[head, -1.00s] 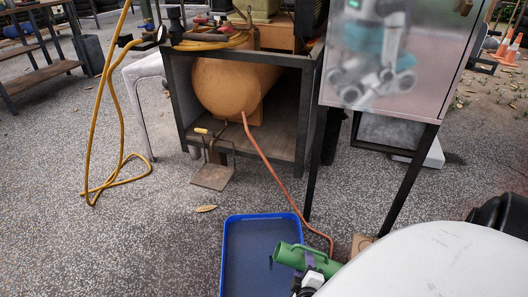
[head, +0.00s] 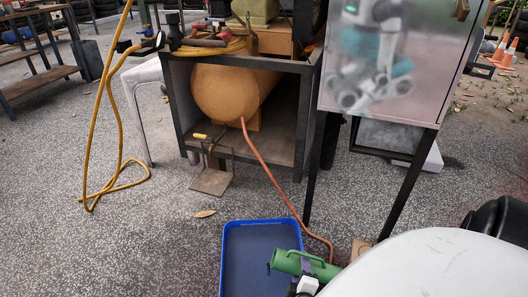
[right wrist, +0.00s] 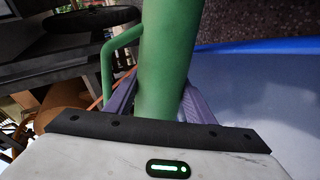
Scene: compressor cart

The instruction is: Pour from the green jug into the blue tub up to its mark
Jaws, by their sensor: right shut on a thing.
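The blue tub (head: 262,223) stands on the ground at the bottom of the head view, its lower end cut off. Its inside looks dark grey-blue; I cannot make out a mark or liquid level. The green jug (head: 286,262) lies nearly on its side, its left end over the tub's right part. No stream shows. My right gripper (head: 309,268) is shut on the jug. In the right wrist view, the purple fingers (right wrist: 158,98) sit on both sides of the green jug body (right wrist: 170,45), with its handle at left and the blue tub (right wrist: 255,46) at right. My left gripper is not in view.
A compressor cart with an orange tank (head: 226,92) stands behind the tub. An orange hose (head: 270,180) runs from it down past the tub's right side. A metal cabinet (head: 395,60) stands at right. Open ground lies left of the tub.

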